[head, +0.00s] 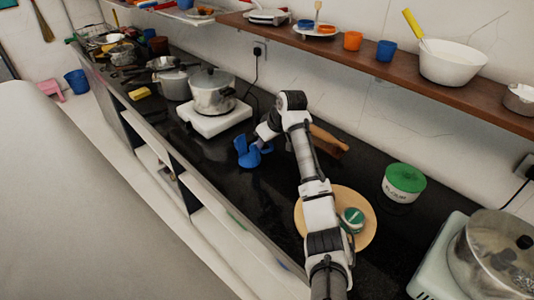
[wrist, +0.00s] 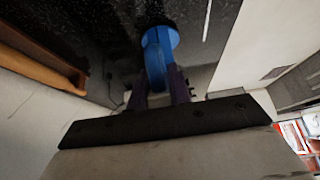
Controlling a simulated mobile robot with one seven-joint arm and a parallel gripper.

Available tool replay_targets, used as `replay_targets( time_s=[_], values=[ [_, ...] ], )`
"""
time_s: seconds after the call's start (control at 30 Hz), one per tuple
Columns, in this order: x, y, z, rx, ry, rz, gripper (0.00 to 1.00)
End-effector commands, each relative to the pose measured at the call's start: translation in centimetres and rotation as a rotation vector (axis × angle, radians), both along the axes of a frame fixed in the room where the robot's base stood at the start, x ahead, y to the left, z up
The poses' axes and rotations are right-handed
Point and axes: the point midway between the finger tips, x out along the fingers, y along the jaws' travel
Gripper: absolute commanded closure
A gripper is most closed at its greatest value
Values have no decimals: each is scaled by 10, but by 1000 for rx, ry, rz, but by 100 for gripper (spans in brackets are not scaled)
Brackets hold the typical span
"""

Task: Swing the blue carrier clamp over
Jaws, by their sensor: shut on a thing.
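The blue carrier clamp (head: 245,156) is at the black counter's middle in the head view, just right of the white stove. My gripper (head: 262,146) reaches it from the upper right and is shut on it. In the wrist view the blue clamp (wrist: 156,58) stands between my two dark fingers (wrist: 162,90), with a rounded blue end beyond them. My fingers hide part of it. I cannot tell whether it touches the counter.
A steel pot (head: 212,97) sits on the white stove (head: 205,120) left of the clamp. A wooden rolling pin (head: 328,141), a round board (head: 368,232) and a green-lidded flour tin (head: 402,186) lie to the right. A wall shelf (head: 345,50) runs above.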

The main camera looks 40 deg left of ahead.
Motion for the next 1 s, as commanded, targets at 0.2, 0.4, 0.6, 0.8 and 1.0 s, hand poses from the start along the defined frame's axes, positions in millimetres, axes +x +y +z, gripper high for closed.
replay_targets(
  time_s=[0.2, 0.4, 0.6, 0.8, 1.0],
  values=[
    [0, 2, 2, -43, 4, -1, 88],
    [0, 4, 4, -61, 4, 0, 88],
    [1, 10, 10, -159, 13, -1, 88],
    [1, 10, 9, -170, 16, -1, 88],
    [1, 15, 13, -216, 18, 0, 88]
  ],
)
